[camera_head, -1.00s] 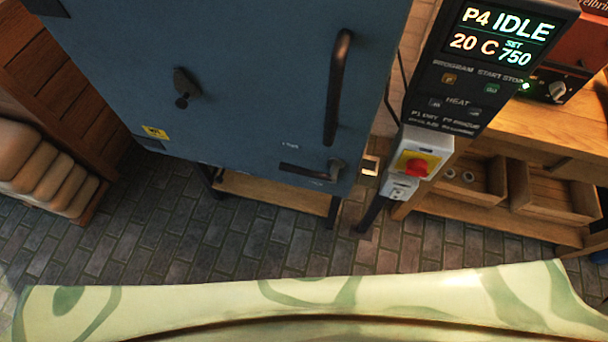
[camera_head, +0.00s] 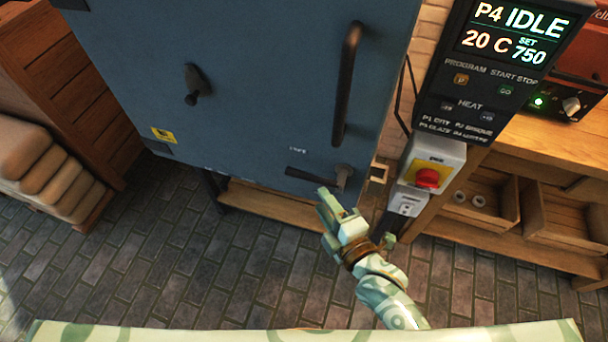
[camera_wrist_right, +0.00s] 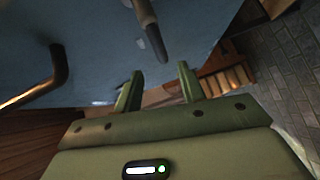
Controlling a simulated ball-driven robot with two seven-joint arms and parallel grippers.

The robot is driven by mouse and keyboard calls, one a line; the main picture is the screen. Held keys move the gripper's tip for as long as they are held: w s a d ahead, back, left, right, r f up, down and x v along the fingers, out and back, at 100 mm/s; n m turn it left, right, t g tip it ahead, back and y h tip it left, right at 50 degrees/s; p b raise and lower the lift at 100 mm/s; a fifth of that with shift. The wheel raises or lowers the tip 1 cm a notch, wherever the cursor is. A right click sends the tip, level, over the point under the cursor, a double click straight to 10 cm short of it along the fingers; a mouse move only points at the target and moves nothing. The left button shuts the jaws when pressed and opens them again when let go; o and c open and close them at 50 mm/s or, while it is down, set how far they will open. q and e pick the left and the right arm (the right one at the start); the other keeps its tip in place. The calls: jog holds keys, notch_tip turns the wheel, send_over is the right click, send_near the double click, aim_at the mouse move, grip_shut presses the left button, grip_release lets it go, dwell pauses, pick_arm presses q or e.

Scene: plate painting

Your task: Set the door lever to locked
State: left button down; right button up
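The blue kiln door (camera_head: 250,95) carries a dark lever (camera_head: 312,177) low on its right side. The lever lies nearly level, its arm pointing left from a pivot at the right. Small lettering near it is too blurred to read. My right gripper (camera_head: 329,202) is just below the lever, nearer the camera, and does not appear to hold it. In the right wrist view, its two fingers (camera_wrist_right: 160,88) are apart with nothing between them. A dark-ended bar, seemingly the lever (camera_wrist_right: 150,32), shows beyond the fingertips there. My left gripper is out of view.
A long vertical handle (camera_head: 347,85) sticks out above the lever; a dark knob (camera_head: 194,84) is at left. Right of the door are a control panel (camera_head: 495,75) reading IDLE, a red switch (camera_head: 427,178) and a wooden bench (camera_head: 550,140). The brick floor (camera_head: 250,270) is clear.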

aim_at(308, 180)
jog(key=b+x, duration=0.2)
jog(key=x, duration=0.7)
jog(key=shift+f, duration=0.1)
jog(key=shift+w+a, duration=0.2)
jog(key=shift+w, duration=0.3)
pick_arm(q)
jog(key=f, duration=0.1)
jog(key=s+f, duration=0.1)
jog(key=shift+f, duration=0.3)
pick_arm(e)
grip_shut()
